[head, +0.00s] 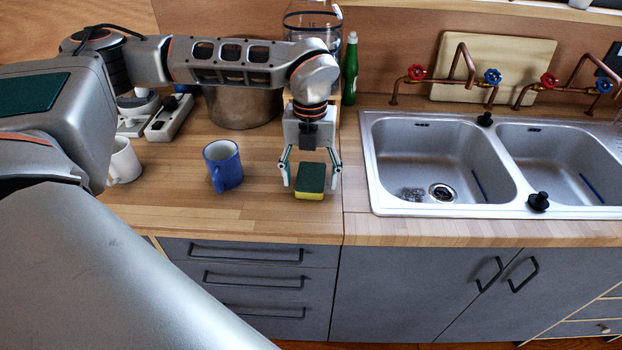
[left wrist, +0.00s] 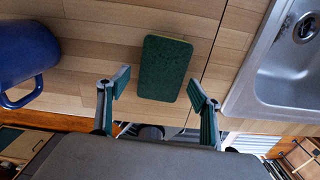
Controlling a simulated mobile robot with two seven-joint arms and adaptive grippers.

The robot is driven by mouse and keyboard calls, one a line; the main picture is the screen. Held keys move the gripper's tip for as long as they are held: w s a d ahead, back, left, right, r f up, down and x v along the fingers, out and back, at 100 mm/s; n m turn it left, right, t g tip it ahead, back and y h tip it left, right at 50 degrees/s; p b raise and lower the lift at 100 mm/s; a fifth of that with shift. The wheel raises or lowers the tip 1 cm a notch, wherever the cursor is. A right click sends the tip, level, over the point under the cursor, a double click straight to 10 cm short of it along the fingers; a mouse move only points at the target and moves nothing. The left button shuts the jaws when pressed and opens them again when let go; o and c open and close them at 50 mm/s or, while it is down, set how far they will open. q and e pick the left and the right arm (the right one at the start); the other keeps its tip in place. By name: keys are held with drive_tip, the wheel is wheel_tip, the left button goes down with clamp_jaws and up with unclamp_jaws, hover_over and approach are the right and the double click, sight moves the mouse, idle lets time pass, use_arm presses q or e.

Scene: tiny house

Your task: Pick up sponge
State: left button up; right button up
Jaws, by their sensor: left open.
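The sponge (head: 310,181) is a small block with a dark green top and yellow side, lying flat on the wooden counter left of the sink. It also shows in the left wrist view (left wrist: 164,68), its green face towards the camera. My left gripper (head: 310,180) is open and points down over the sponge, with a finger to either side. In the left wrist view the left gripper's fingertips (left wrist: 160,85) are spread wider than the sponge, and nothing is held between them. My right gripper is not in view.
A blue mug (head: 223,166) stands left of the sponge, a white mug (head: 124,161) further left. A large pot (head: 240,106) and a green bottle (head: 350,70) are behind. The double sink (head: 440,155) is to the right. The counter's front edge lies close before the sponge.

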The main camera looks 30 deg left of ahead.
sight(311, 179)
use_arm(q)
drive_tip(key=shift+f, duration=0.4)
drive_tip(key=c, duration=0.8)
drive_tip(key=shift+r, duration=0.1)
wheel_tip(311, 179, up, 20)
drive_tip(key=shift+f, duration=0.1)
drive_tip(key=shift+o, duration=0.6)
drive_tip(key=shift+p, duration=0.3)
drive_tip(key=c, duration=0.4)
